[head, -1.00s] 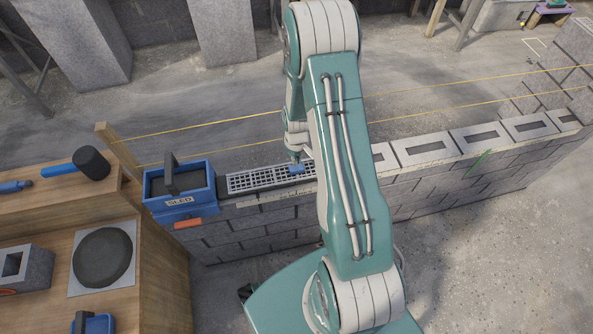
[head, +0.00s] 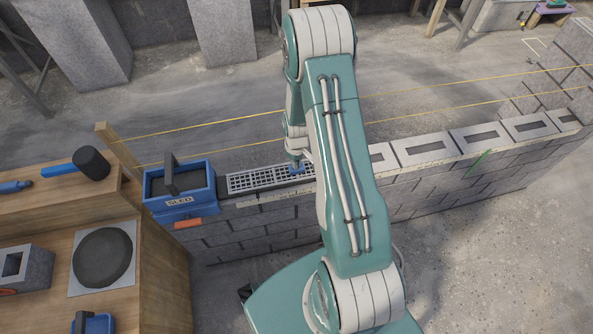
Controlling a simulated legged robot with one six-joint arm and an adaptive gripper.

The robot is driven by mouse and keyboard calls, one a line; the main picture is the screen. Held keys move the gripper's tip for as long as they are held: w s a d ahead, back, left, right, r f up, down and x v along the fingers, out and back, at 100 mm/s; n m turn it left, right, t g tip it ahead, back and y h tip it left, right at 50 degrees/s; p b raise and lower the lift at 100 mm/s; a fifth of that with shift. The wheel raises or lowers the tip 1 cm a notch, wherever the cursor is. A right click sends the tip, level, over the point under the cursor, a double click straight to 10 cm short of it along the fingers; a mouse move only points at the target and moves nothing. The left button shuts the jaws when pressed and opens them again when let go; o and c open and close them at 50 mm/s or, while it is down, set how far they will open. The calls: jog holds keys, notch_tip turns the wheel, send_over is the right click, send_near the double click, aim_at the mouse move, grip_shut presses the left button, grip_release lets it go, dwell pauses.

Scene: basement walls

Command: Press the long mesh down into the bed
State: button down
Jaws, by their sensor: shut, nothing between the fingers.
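The long mesh (head: 262,178) is a pale grey grid strip lying along the top of the block wall, to the right of the blue sled. Its right end is hidden behind my arm. The bed beneath it shows only as a dark surface through the grid holes. I cannot tell whether the tip touches the mesh.
The blue sled box (head: 180,188) with an upright handle sits on the wall's left end. Two yellow string lines (head: 230,119) run above and behind the wall. A wooden bench (head: 150,255) at left holds a mallet (head: 90,163) and a round dark pad (head: 102,257). Hollow blocks (head: 480,138) continue right.

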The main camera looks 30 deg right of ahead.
jog(key=shift+s+f, duration=0.1)
jog(key=shift+f, duration=0.05)
dwell(0.3)
jog(key=shift+r, duration=4.05)
jog(key=shift+f, duration=2.7)
jog(key=shift+f, duration=0.1)
jog(key=shift+f, duration=0.35)
jog(key=shift+f, duration=0.75)
